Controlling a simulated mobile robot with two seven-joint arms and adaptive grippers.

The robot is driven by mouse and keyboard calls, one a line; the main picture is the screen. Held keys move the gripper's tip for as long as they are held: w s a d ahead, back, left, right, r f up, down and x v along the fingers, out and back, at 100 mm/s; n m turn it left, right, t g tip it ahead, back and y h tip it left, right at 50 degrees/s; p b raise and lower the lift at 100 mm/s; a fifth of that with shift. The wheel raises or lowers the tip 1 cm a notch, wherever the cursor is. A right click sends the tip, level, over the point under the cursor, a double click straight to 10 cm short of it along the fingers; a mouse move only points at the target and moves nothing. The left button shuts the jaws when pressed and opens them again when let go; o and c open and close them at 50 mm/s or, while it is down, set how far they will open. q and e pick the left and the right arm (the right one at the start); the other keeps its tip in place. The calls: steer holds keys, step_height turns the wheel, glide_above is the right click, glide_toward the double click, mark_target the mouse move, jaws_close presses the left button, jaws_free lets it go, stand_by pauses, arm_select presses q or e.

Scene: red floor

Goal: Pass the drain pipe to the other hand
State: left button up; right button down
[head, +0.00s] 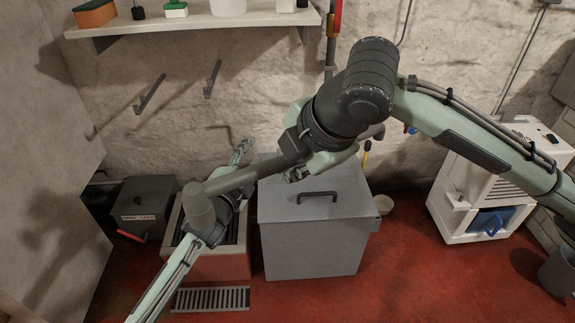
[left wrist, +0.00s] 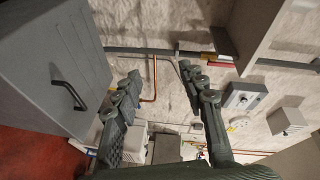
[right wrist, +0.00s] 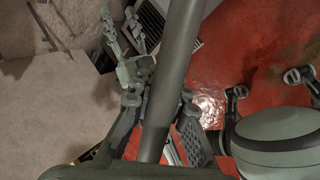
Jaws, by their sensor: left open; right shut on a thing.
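The drain pipe (head: 245,177) is a long dark grey tube with a wider end at its lower left, held aslant in the air in the head view. My right gripper (head: 296,172) is shut on it near its middle. In the right wrist view the pipe (right wrist: 178,70) passes between the fingers of that gripper (right wrist: 158,104). My left gripper (head: 241,150) is open and empty, beyond the pipe's left part. Its spread fingers (left wrist: 162,85) show in the left wrist view, and it also appears left of the pipe in the right wrist view (right wrist: 123,35).
A grey lidded box (head: 315,245) with a black handle stands below the pipe. A sink-like basin (head: 210,267) and a dark toolbox (head: 142,205) are to its left. A white dehumidifier-like unit (head: 490,195) stands right. A shelf (head: 200,22) is on the wall above. Red floor is open in front.

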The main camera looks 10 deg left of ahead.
arm_select(q)
steer(key=s+a+f+n+g+y, duration=0.1)
steer(key=s+a+f+n+g, duration=0.25)
steer(key=s+f, duration=0.45)
steer(key=s+a+f+n+g+y, duration=0.2)
steer(key=s+a+f+n+g, duration=0.25)
steer(key=f, duration=0.55)
steer(key=s+f+n+g, duration=0.3)
steer(key=s+f, duration=0.1)
steer(key=s, duration=0.5)
steer(key=s+f+n+g, duration=0.2)
steer(key=s+f+n, duration=0.1)
steer(key=s, duration=0.7)
steer(key=shift+s+f+g, duration=0.25)
steer(key=shift+f+g, duration=0.15)
steer(key=shift+f, duration=0.2)
